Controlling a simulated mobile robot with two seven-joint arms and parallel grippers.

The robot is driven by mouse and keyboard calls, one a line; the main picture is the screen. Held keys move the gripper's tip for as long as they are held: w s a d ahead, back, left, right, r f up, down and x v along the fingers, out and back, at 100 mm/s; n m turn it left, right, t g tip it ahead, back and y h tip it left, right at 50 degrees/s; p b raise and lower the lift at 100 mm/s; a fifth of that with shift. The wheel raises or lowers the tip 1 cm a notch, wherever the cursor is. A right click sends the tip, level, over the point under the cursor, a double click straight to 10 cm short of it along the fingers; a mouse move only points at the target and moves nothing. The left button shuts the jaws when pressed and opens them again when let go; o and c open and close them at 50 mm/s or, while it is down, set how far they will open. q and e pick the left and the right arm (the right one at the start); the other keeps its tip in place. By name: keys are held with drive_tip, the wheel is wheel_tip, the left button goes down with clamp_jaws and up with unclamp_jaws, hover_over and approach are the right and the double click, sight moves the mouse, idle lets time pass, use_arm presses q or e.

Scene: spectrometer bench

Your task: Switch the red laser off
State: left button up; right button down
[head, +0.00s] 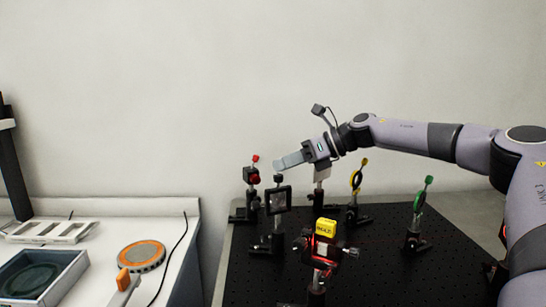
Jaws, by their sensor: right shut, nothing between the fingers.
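A mount with red knobs (251,176) stands on a post at the back left of the black optical bench (390,260). Nearer the front, a red-lit mount (322,250) on a post carries a yellow block (326,228) with small, unreadable print. I cannot tell for sure which one is the red laser, and no switch is clear. My right gripper (277,164) reaches in from the right, shut and empty, fingers pointing left. In the picture its tips are just above a black square-framed optic (278,200) and right of the red-knobbed mount. My left gripper is not in view.
A yellow-ringed optic (356,180) and a green-ringed optic (419,202) stand on posts to the right. The white side table (120,208) at left holds a grey tray, a white rack, an orange-rimmed disc (141,257) and an orange-and-white item. A dark cable lies there.

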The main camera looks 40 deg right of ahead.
drive_tip(key=shift+w+a+r, duration=0.2)
drive_tip(key=shift+w+a, duration=0.05)
drive_tip(key=shift+w, duration=0.25)
drive_tip(key=shift+w+a+r, duration=0.2)
drive_tip(key=shift+w, duration=0.25)
drive_tip(key=shift+w+a+r, duration=0.2)
drive_tip(key=shift+w+a, duration=0.05)
drive_tip(key=shift+w, duration=0.25)
drive_tip(key=shift+w+a+r+n+g+h+p, duration=0.1)
drive_tip(key=shift+a+r+n+g+h+p, duration=0.25)
drive_tip(key=shift+h+p, duration=0.35)
drive_tip(key=shift+w+a+r+n+g+h, duration=0.2)
drive_tip(key=shift+a+r+g+h, duration=0.15)
drive_tip(key=shift+a+h, duration=0.25)
drive_tip(key=shift+w+a+r+n+g+h, duration=0.2)
drive_tip(key=shift+a+r+g+h, duration=0.1)
drive_tip(key=shift+a+h, duration=0.25)
drive_tip(key=shift+r+p, duration=0.8)
